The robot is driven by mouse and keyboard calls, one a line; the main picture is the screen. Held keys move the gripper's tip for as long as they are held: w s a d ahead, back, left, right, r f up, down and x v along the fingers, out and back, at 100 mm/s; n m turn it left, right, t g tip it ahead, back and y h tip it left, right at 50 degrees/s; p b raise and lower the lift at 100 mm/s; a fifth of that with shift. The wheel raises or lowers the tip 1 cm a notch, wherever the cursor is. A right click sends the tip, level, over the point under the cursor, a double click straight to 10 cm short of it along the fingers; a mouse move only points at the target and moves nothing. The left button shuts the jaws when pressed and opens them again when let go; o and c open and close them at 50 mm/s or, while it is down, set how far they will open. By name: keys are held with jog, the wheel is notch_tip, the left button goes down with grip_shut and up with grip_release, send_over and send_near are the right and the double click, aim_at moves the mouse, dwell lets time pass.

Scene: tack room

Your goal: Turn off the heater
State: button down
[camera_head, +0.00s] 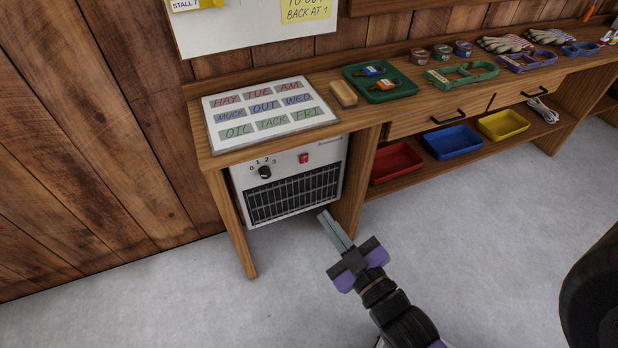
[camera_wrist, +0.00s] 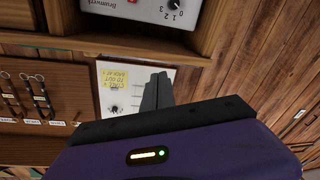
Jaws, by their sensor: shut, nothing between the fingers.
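The heater (camera_head: 293,190) is a white box with a dark grille, set under the left end of the workbench. Its front has a black dial (camera_head: 265,172) marked 0 to 3 and a red switch (camera_head: 303,158) to the right. I cannot tell which number the dial points at or how the switch is set. My gripper (camera_head: 325,214) is shut and empty, in front of the heater's lower right corner and below the switch, apparently apart from it. The wrist view shows part of the heater face and the dial (camera_wrist: 174,12) at the top, beyond my gripper (camera_wrist: 158,88).
The wooden workbench (camera_head: 362,118) runs along the wall; its upright panel stands just right of the heater. A lettered board (camera_head: 214,133) and a green tray (camera_head: 352,84) lie on top. Red (camera_head: 393,160), blue and yellow bins sit on the lower shelf. The grey floor in front is clear.

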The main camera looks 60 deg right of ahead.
aim_at(305, 157)
jog(key=w+d+f+n+h+b, duration=0.1)
jog(key=w+d+f+n+b, duration=0.2)
jog(key=d+f+n, duration=0.3)
jog(key=w+d+f+n+h+b, duration=0.1)
jog(key=w+d+f+n+b, duration=0.2)
jog(key=d+f, duration=0.4)
jog(key=w+f+n, duration=0.1)
jog(key=n, duration=0.1)
jog(key=shift+w+d+n+g+h, duration=0.3)
jog(key=shift+d+n+h, duration=0.05)
jog(key=shift+n+h, duration=0.05)
jog(key=shift+f, duration=0.1)
jog(key=b+x, duration=0.2)
jog(key=x, duration=1.2)
